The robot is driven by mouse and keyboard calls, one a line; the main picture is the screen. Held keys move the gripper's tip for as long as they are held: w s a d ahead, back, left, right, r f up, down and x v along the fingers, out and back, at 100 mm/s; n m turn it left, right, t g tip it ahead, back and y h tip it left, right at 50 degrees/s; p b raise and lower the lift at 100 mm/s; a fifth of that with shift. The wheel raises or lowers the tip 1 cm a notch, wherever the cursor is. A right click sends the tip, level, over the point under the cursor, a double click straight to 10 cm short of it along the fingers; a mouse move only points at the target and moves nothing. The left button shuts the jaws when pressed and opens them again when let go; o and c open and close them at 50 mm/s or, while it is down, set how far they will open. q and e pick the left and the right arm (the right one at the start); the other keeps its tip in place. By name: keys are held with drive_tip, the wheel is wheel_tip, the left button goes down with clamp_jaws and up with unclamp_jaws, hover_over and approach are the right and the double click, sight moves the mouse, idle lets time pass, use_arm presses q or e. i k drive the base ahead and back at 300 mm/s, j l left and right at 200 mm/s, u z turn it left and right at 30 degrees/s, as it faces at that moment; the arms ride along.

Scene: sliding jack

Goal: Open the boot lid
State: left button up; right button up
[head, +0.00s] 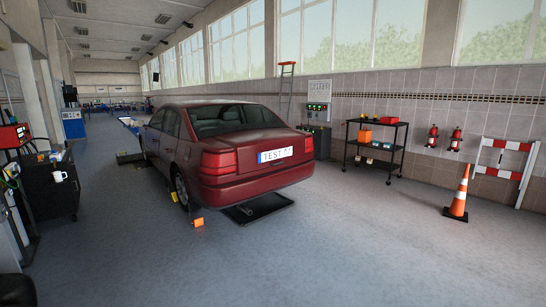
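A dark red sedan (218,160) stands in the middle of the workshop with its rear towards me, turned a little to the right. Its boot lid (262,136) looks shut, level with the rear wings. A white number plate (275,154) reading "TEST" and more characters too small to read sits on the rear face. No boot handle can be made out at this distance. Neither of my grippers shows in the head view. A dark shape at the lower left edge may be part of my body.
An orange block (198,222) lies by the rear left wheel, and a dark floor plate (258,209) lies under the rear. A traffic cone (458,195) and black shelf trolley (376,148) stand right. A black cabinet (50,190) stands left. The floor before the car is clear.

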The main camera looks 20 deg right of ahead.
sight(257, 149)
drive_tip(key=i+l+z, duration=0.45)
drive_tip(key=i+z, duration=0.15)
drive_tip(key=i, duration=0.25)
drive_tip(key=i+l+z, duration=0.1)
drive_tip(key=i+z, duration=0.25)
drive_tip(key=i, duration=1.1)
drive_tip(key=i+l, duration=0.1)
drive_tip(key=i, duration=0.9)
drive_tip(key=i+l, duration=0.1)
drive_tip(key=i, duration=0.9)
drive_tip(key=i+u, duration=0.2)
drive_tip(key=i, duration=0.25)
drive_tip(key=i+l+u, duration=0.2)
drive_tip(key=i, duration=0.25)
drive_tip(key=i+u, duration=0.2)
drive_tip(key=i, duration=0.25)
